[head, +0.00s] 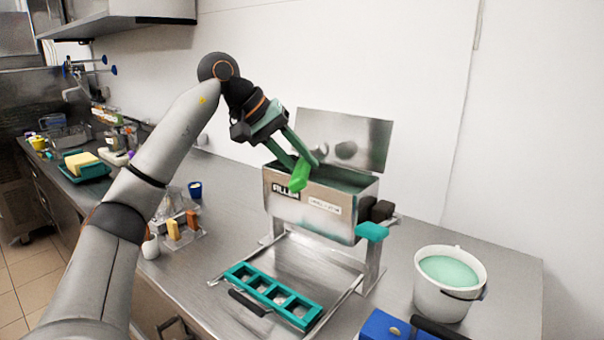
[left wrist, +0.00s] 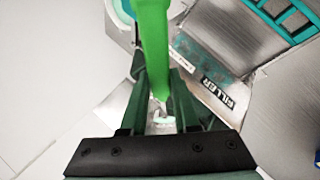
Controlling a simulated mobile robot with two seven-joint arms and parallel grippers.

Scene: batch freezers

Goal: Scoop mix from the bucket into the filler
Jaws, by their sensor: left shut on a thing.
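The filler (head: 318,208) is a steel hopper on legs with a "FILLER" label and an open top. My left gripper (head: 305,163) is over its top opening at the left and is shut on a bright green scoop (head: 299,178). The green part hangs in front of the filler's front rim. In the left wrist view the green handle (left wrist: 154,40) rises between the fingers (left wrist: 160,95); the scoop's bowl is not clearly visible. The white bucket (head: 440,300) stands at the right with pale green mix (head: 452,270) in it. My right gripper is not in view.
A teal tray with several square pockets (head: 270,297) lies in front of the filler. A raised steel lid (head: 345,140) stands behind the hopper. A teal-and-black handle (head: 372,232) juts from its right side. A blue object (head: 384,326) sits at the front edge.

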